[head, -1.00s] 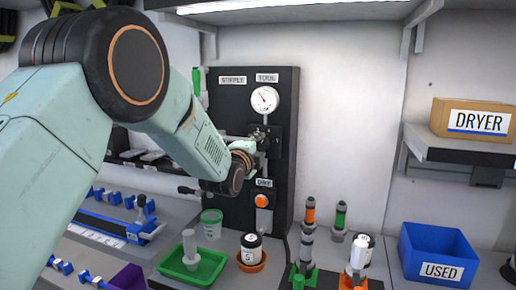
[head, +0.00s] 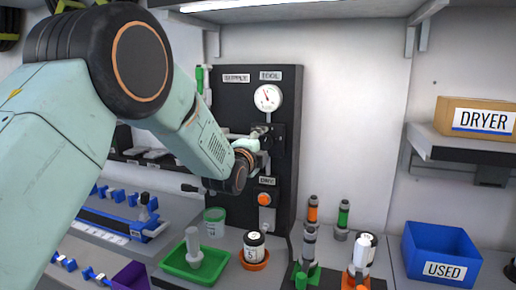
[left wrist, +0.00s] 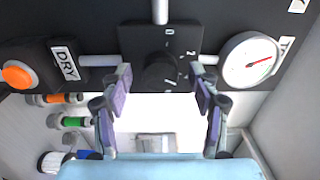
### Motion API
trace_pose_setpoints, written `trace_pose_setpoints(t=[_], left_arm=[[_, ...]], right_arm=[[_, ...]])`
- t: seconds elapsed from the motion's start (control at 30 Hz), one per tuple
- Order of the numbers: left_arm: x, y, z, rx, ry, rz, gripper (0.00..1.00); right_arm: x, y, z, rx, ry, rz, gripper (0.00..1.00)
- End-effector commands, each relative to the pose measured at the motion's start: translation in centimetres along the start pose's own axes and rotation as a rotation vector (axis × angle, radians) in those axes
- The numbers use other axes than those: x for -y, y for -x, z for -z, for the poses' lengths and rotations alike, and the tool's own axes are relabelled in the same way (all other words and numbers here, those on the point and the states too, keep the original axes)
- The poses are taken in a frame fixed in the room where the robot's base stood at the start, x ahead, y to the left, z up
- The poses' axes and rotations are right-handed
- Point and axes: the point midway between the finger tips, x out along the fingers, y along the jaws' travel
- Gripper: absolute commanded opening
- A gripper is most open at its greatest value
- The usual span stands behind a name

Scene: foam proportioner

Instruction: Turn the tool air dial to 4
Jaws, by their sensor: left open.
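The tool air dial (left wrist: 160,72) is a round black knob on a dark square plate with white numbers, seen in the left wrist view. My left gripper (left wrist: 161,82) is open, with one finger on each side of the knob. I cannot tell whether the fingers touch it. In the head view my left gripper (head: 262,134) is at the panel below the TOOL gauge (head: 268,97), and it partly hides the dial. The gauge (left wrist: 250,61) also shows in the left wrist view, white with a red needle. The dial's setting is not clear to me.
The black panel (head: 231,100) carries an orange DRY button (head: 265,199) below the dial. Below stand a green tray (head: 178,264), a black-and-white jar (head: 254,243) and several coloured cylinders. A blue USED bin (head: 440,246) and a DRYER box (head: 482,119) are at right.

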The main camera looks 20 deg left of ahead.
Motion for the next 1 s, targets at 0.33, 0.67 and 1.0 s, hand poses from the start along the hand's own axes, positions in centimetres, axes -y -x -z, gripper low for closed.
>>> trace_pose_setpoints(t=[0.33,0.67,1.0], left_arm=[[0.1,4.1,0.0,0.000,0.000,-0.001,0.61],[0.0,9.2,0.0,0.000,0.001,-0.001,0.61],[0.1,11.8,0.0,0.000,0.000,0.001,0.61]], right_arm=[[0.0,0.0,0.0,0.000,0.000,0.000,0.40],[0.0,0.0,0.0,0.000,0.000,0.000,0.40],[0.0,0.0,0.0,0.000,0.000,0.000,0.40]])
